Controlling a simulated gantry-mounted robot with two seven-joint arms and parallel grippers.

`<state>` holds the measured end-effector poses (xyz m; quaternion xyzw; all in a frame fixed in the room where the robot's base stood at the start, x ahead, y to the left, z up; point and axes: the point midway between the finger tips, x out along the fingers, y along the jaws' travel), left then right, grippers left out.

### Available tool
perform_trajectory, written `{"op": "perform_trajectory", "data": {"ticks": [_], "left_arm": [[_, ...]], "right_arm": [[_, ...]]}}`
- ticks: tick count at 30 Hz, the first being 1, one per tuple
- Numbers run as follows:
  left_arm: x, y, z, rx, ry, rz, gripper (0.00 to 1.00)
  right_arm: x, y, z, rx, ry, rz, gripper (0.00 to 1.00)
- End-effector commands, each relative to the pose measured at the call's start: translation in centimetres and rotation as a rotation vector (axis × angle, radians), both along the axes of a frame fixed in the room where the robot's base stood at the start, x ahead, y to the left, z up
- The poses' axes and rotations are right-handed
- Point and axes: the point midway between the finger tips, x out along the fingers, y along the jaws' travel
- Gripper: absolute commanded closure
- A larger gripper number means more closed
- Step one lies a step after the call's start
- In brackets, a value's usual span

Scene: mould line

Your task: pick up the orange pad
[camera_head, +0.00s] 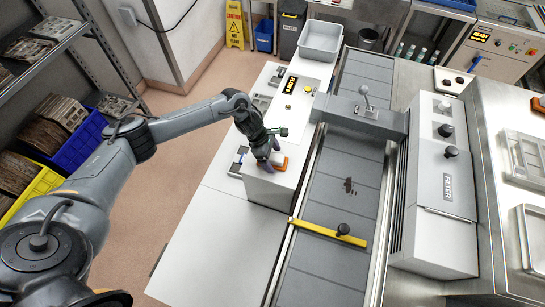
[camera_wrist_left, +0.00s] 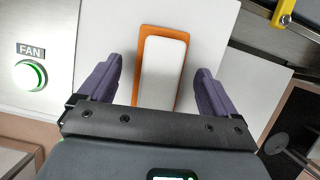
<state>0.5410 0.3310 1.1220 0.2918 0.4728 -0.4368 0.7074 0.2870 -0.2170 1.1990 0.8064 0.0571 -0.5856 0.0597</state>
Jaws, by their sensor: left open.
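The orange pad (camera_head: 280,162) lies on a white box-like surface left of the conveyor in the head view. In the left wrist view it shows as an orange base with a white block (camera_wrist_left: 162,72) on its top. My left gripper (camera_head: 268,160) is over the pad. In the left wrist view the purple fingers of the left gripper (camera_wrist_left: 155,85) stand open, one on either side of the pad, with gaps to it. Whether the fingers are at the pad's height is hard to tell. My right gripper is not in view.
A white surface (camera_head: 215,235) lies in front, mostly clear. The conveyor (camera_head: 345,185) runs to the right with a yellow bar (camera_head: 328,232) across it. A FAN button (camera_wrist_left: 30,75) sits left of the pad in the wrist view. A grey bin (camera_head: 320,40) stands behind.

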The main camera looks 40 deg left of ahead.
Motion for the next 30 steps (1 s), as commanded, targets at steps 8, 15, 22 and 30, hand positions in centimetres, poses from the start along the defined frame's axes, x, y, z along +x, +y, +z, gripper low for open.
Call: {"op": "perform_trajectory", "data": {"ticks": [8, 15, 22, 30], "left_arm": [[0.08, -0.11, -0.38, 0.0, -0.001, 0.0, 0.08], [0.09, -0.1, -0.35, 0.0, -0.001, 0.0, 0.42], [0.1, -0.11, -0.31, 0.0, -0.001, 0.0, 0.7], [0.12, -0.09, -0.15, 0.0, -0.002, 0.001, 0.7]], "right_arm": [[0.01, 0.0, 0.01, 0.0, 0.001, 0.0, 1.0], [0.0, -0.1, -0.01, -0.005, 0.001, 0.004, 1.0], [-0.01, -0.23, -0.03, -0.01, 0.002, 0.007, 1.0], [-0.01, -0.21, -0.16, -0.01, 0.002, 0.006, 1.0]]}}
